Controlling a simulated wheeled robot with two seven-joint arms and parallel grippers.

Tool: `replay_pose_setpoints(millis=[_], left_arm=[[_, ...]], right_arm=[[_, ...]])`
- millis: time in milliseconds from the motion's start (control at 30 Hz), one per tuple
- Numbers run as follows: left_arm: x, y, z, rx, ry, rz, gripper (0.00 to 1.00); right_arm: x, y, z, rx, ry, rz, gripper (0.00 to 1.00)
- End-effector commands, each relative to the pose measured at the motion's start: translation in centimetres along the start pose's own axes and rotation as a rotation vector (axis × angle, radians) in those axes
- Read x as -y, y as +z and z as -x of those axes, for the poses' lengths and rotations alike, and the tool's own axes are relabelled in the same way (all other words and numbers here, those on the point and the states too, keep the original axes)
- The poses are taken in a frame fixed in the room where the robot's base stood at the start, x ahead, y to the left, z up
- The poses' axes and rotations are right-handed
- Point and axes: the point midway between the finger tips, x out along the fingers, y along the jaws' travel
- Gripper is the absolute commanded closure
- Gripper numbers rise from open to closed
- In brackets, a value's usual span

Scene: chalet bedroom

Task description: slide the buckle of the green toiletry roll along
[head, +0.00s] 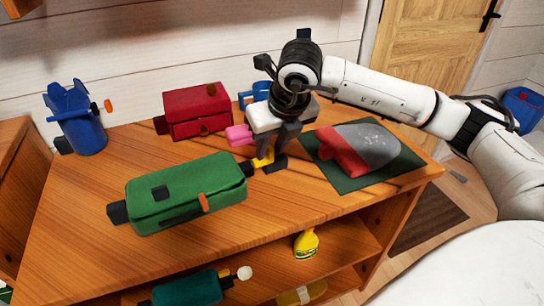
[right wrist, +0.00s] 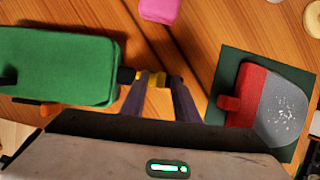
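The green toiletry roll (head: 180,196) lies on the wooden top, and it also shows in the right wrist view (right wrist: 55,66). I cannot tell which part is the buckle. Black blocks stick out at both ends. My right gripper (head: 267,161) points down just beyond the roll's right end. Its fingers (right wrist: 158,79) are apart, with wood visible between them and small yellow parts at the tips. My left gripper is out of view.
A red case (head: 196,113) and a blue bag (head: 81,121) stand behind. A red and grey pouch (head: 363,150) lies on a dark green mat (head: 331,180) to the right. A pink piece (head: 239,135) is close to my gripper. The lower shelf holds a yellow bottle (head: 306,244).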

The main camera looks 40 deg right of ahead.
Motion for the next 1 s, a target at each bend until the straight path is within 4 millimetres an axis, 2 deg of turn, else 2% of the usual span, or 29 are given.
replay_pose_setpoints(millis=[100,267,567,1000], left_arm=[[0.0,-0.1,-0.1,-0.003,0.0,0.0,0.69],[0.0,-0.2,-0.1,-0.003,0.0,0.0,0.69],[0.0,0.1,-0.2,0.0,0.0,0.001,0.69],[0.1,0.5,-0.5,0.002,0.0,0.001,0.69]], right_arm=[[0.0,-0.1,-0.1,-0.004,-0.002,0.0,0.74],[0.1,-0.1,-0.2,-0.005,-0.003,0.0,1.0],[-0.2,-0.3,-0.3,-0.008,-0.002,0.001,1.0],[-2.9,-0.3,-0.3,-0.01,-0.001,0.002,1.0]])
